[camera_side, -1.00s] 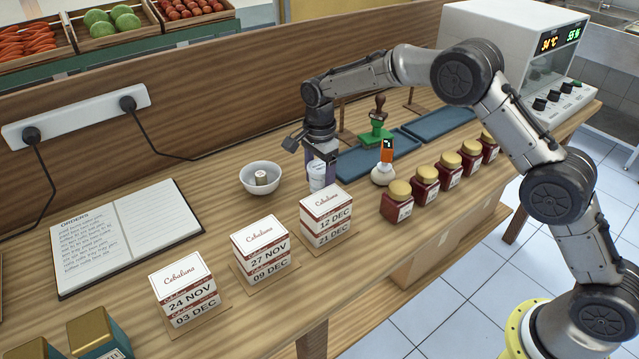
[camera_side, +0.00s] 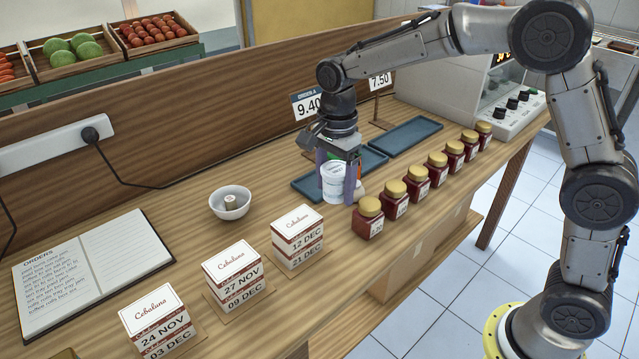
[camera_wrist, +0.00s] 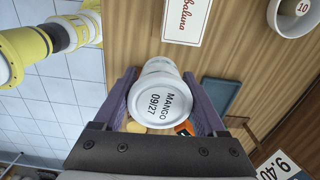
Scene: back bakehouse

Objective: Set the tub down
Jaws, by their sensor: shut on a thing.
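My gripper (camera_side: 338,178) points down with its purple fingers on either side of a small white tub (camera_side: 333,188). It is shut on the tub, which looks upright. In the wrist view the tub's white lid (camera_wrist: 158,100) reads MANGO 09/27, between the two fingers. In the side view the tub is in front of a blue tray (camera_side: 304,187), left of the row of red jars. I cannot tell whether its base touches the wooden counter (camera_side: 180,222).
Several red jars with gold lids (camera_side: 395,198) stand close to the right. A white bowl (camera_side: 231,205) and printed boxes (camera_side: 298,235) stand to the left. A second blue tray (camera_side: 405,137) lies behind.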

